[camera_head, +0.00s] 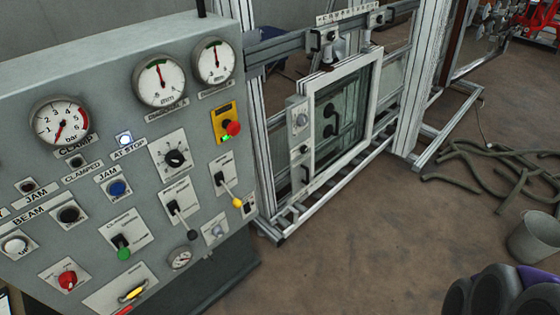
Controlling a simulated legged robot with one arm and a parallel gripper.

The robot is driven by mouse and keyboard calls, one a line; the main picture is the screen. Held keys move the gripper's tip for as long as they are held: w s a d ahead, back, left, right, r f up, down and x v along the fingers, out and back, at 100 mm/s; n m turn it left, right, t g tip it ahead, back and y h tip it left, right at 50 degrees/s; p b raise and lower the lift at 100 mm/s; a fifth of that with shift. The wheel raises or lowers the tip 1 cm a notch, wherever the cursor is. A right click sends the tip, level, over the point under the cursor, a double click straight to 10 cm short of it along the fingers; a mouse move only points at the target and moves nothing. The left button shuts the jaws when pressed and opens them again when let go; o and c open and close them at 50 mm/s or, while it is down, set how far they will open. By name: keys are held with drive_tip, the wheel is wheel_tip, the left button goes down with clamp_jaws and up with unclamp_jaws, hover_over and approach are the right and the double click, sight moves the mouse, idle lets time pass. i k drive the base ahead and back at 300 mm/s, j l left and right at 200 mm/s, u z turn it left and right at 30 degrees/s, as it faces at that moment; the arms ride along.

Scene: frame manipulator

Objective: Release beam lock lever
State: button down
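The grey control panel (110,190) fills the left side of the head view. The yellow-knob and grey-knob levers slant down to the right. A yellow handle (132,294) sits in a plate at the panel's bottom edge. The small labels are too blurred to tell which is the beam lock lever. My gripper is not visible; dark rounded parts with purple at the bottom right look like my own body.
Right of the panel stands an aluminium frame (412,90) holding a framed glass window unit (340,118) under a horizontal beam (285,45). Hoses (490,165) and a grey bucket (535,238) are on the floor at right. The brown floor (350,240) before the frame is clear.

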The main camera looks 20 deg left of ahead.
sight(237, 203)
drive_tip(key=i+u, duration=0.4)
drive_tip(key=i+l+u, duration=0.2)
drive_tip(key=u, duration=0.2)
drive_tip(key=i+l+u, duration=0.6)
drive_tip(key=u, duration=0.3)
drive_tip(key=i+l+u, duration=0.15)
drive_tip(key=l+u, duration=0.15)
drive_tip(key=u, duration=0.2)
drive_tip(key=i+l+u, duration=0.1)
drive_tip(key=l+u, duration=0.25)
drive_tip(key=u, duration=0.15)
drive_tip(key=l+u, duration=0.35)
drive_tip(key=u, duration=0.15)
drive_tip(key=l+u, duration=0.3)
drive_tip(key=l, duration=0.2)
drive_tip(key=k, duration=0.05)
